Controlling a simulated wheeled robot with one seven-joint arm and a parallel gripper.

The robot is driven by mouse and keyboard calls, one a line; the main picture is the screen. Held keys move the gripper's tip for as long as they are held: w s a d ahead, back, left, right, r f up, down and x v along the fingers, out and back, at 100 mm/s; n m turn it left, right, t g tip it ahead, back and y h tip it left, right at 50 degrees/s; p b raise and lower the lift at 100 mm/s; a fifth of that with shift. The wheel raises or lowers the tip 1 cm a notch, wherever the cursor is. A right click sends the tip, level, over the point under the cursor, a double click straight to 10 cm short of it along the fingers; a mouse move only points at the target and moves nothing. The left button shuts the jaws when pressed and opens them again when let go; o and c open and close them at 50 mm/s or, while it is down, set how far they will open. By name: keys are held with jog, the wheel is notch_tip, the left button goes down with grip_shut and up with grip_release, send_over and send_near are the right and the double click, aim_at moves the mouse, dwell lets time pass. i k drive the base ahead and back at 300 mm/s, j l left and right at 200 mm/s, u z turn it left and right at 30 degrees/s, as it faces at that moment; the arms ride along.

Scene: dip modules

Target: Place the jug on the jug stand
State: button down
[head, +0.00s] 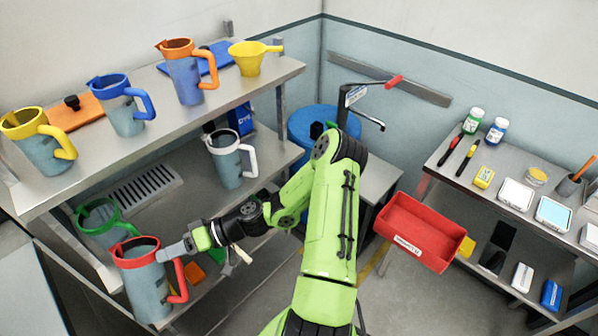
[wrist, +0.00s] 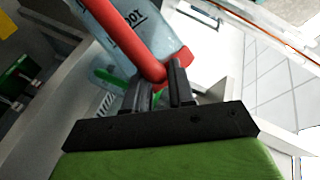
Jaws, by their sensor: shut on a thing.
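The jug with a red rim and red handle (head: 148,288) is at the front left of the shelving in the head view, roughly upright. Its grey translucent body and red handle also show in the wrist view (wrist: 143,35). My gripper (head: 166,254) is shut on the red handle; its fingers close around it in the wrist view (wrist: 160,88). A slotted grey rack (head: 143,190) lies on the lower shelf behind the jug; I cannot tell whether it is the jug stand. Whether the jug's base touches anything is unclear.
A green-rimmed jug (head: 103,220) stands close behind the held jug. A white-rimmed jug (head: 229,160) stands farther right on the lower shelf (head: 185,207). Yellow, blue and orange jugs line the upper shelf (head: 155,140). A red bin (head: 420,232) is at right.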

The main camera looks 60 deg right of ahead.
aim_at(369, 179)
jog(key=j+z, duration=0.15)
jog(key=z, duration=0.25)
jog(key=k+j+z, duration=0.15)
jog(key=z, duration=0.25)
jog(key=j+z, duration=0.1)
jog(key=z, duration=0.3)
jog(key=k, duration=0.1)
